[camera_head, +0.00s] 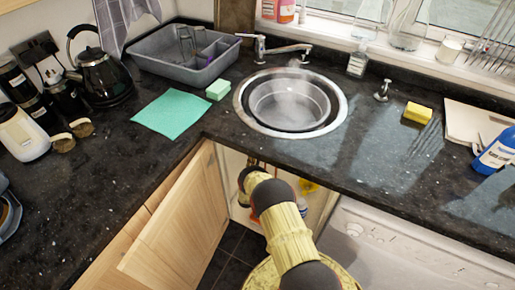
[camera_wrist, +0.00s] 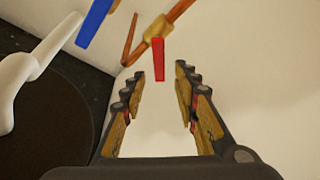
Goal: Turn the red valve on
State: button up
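The red valve (camera_wrist: 158,62) shows in the wrist view as a red lever on a brass fitting (camera_wrist: 158,28) with copper pipe. My gripper (camera_wrist: 160,75) is open, with its two fingers apart and nothing between them. The red lever lies just beyond the fingertips, close to the middle of the gap, and points down in the picture. I cannot tell whether the fingers touch it. In the head view my arm reaches into the open cupboard under the sink, and my gripper and the red valve are hidden there.
A blue lever (camera_wrist: 97,22) is left of the red one, and a white pipe (camera_wrist: 35,70) is farther left. The open cupboard door (camera_head: 180,225) stands left of my arm. A white appliance (camera_head: 400,245) is on the right. The dark countertop (camera_head: 290,160) is above the cupboard.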

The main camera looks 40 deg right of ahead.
jog(key=shift+b+x, duration=0.35)
jog(key=shift+x, duration=1.25)
jog(key=shift+c, duration=0.6)
grip_shut()
